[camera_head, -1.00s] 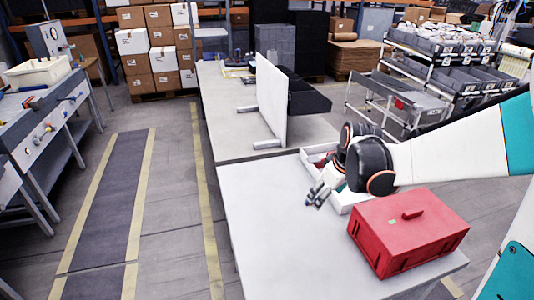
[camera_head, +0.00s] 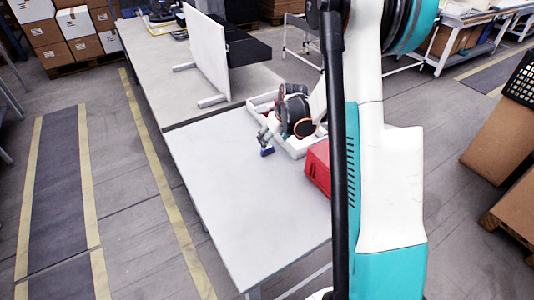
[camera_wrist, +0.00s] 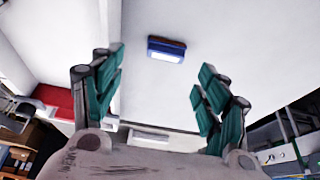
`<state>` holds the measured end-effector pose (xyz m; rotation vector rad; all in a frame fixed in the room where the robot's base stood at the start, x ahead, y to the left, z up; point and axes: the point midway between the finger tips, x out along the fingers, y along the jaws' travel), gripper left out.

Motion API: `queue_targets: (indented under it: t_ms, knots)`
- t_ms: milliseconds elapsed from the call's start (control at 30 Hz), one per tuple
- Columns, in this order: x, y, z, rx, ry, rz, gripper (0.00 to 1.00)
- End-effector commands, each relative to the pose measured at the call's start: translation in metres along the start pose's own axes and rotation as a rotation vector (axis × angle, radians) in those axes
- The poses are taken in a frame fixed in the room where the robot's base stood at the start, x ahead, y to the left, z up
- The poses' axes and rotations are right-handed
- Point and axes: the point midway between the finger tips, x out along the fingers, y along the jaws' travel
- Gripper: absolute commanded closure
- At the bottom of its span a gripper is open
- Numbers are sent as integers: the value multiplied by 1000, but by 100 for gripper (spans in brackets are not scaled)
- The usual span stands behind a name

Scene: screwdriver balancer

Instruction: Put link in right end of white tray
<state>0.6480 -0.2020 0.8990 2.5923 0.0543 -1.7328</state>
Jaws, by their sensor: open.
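A small blue block (camera_head: 267,152), which I take to be the link, lies on the white table top just below my gripper (camera_head: 264,138). In the wrist view the blue block (camera_wrist: 166,49) has a pale face and lies ahead of the gap between the spread green fingers of my gripper (camera_wrist: 161,66). The gripper is open, and nothing is between its fingers. The white tray (camera_head: 261,101) lies on the table behind and right of my gripper. My arm hides much of the tray, including its inside.
The red toolbox (camera_head: 317,167) stands at the tray's near right, partly hidden by my arm; it also shows in the wrist view (camera_wrist: 56,97). An upright white panel (camera_head: 206,52) stands on the far table. The near table's left and front are clear.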

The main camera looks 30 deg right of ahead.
Motion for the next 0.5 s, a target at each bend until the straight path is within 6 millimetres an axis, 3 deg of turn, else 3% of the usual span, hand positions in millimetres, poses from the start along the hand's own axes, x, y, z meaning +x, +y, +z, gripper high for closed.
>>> queue_targets:
  t_ms: [267,500]
  knots:
    - [17,-2,0,-1,0,0,32]
    - [49,-8,2,-1,0,0,32]
